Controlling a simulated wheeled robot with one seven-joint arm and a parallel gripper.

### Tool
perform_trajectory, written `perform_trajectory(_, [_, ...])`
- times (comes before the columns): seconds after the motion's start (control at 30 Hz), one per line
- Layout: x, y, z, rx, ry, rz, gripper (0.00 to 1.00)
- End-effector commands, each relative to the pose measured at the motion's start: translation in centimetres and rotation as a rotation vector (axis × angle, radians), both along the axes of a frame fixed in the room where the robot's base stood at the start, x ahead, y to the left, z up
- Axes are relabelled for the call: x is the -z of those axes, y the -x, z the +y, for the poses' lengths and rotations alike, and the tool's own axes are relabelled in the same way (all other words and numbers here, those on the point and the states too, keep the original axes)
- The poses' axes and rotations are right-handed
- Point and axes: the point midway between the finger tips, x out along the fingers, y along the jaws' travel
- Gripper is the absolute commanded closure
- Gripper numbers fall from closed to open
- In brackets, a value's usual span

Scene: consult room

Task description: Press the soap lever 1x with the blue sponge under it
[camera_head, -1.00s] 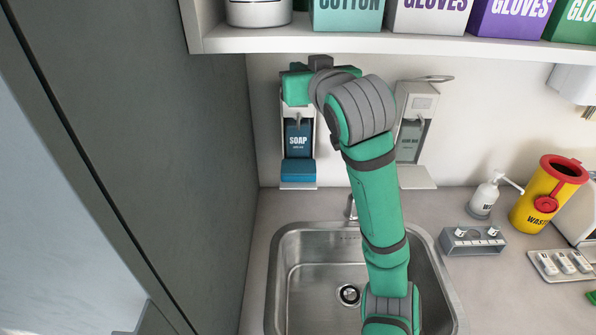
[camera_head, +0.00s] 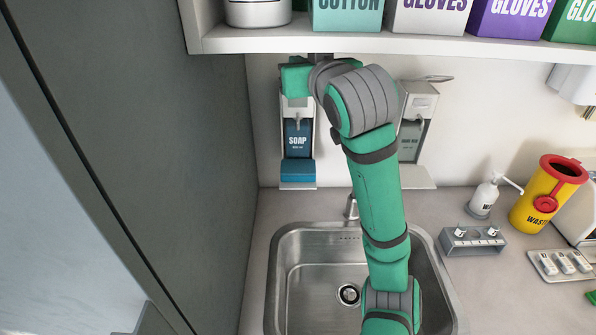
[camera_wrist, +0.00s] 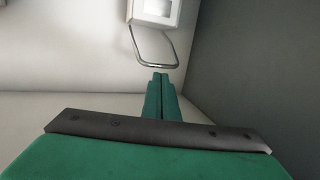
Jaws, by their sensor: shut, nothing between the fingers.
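The soap dispenser (camera_head: 298,140) hangs on the wall at the left above the sink, with a dark blue SOAP label. The blue sponge (camera_head: 298,171) lies on its drip tray (camera_head: 298,186), under the spout. My gripper (camera_head: 295,80) is in front of the top of the dispenser and hides its lever in the head view. In the wrist view, my gripper's fingers (camera_wrist: 160,76) are shut and empty. Their tips appear close to the bent end of the metal wire lever (camera_wrist: 157,65); I cannot tell whether they touch. The dispenser's white body (camera_wrist: 155,10) shows beyond.
A shelf (camera_head: 400,43) with boxes runs just above my arm. A second dispenser (camera_head: 414,120) hangs to the right, partly behind my arm. A tall grey panel (camera_head: 150,130) stands close on the left. The sink (camera_head: 320,270) is below; a yellow waste container (camera_head: 540,205) stands right.

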Motion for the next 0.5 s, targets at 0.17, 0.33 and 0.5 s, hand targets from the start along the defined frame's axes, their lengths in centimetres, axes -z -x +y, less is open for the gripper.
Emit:
perform_trajectory(0.17, [0.0, 1.5, 0.0, 0.000, -0.001, -0.002, 1.00])
perform_trajectory(0.33, [0.0, 2.9, 0.0, 0.001, 0.001, -0.001, 1.00])
perform_trajectory(0.5, [0.0, 4.4, 0.0, 0.000, 0.000, -0.001, 1.00])
